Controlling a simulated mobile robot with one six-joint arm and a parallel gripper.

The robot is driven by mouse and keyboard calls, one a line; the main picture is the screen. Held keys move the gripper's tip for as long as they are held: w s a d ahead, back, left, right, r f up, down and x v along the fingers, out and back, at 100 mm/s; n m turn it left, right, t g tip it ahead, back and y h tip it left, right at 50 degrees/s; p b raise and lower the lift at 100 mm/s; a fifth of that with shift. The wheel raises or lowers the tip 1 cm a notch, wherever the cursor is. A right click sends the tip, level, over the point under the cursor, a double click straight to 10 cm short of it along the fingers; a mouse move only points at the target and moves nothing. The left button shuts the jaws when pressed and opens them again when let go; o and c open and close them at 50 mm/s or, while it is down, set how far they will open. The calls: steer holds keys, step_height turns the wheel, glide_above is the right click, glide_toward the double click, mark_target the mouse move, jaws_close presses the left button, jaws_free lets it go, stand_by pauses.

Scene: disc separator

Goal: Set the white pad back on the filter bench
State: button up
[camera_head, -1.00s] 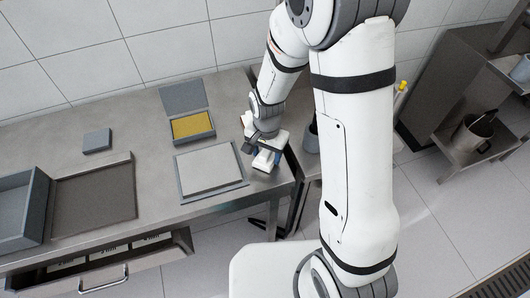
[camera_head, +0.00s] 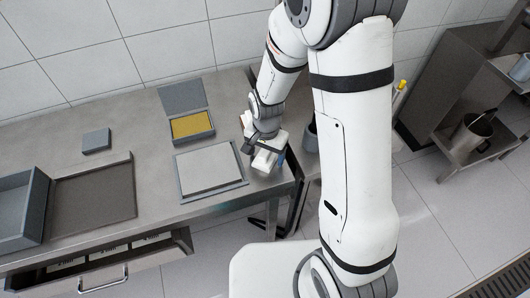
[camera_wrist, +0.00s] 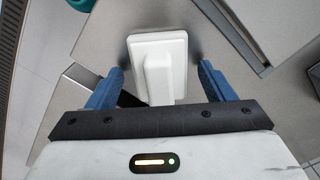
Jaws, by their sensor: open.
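The white pad (camera_wrist: 158,62), a small block with a raised grip, lies between the two blue fingers of my gripper (camera_wrist: 160,82) in the wrist view. The fingers are open, with a gap on each side of it. In the head view my gripper (camera_head: 268,152) is at the right front corner of the steel bench (camera_head: 225,205). There the white pad (camera_head: 263,163) shows only in part, below the wrist. I cannot tell whether a finger touches it.
A white square plate on a grey base (camera_head: 209,168) lies left of my gripper. Behind it is an open grey box with a yellow inside (camera_head: 192,125). A small grey block (camera_head: 96,140), a dark tray (camera_head: 95,200) and a grey bin (camera_head: 18,212) are farther left. A drawer (camera_head: 100,272) stands open below.

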mark_target(266, 151)
step_height(266, 151, up, 11)
steer(key=shift+f, duration=0.1)
steer(key=s+d+r+n+t, duration=0.2)
steer(key=s+d+r+n, duration=0.3)
steer(key=s+d+r, duration=0.7)
steer(key=shift+s+n+t, duration=0.3)
steer(key=shift+n+t, duration=0.1)
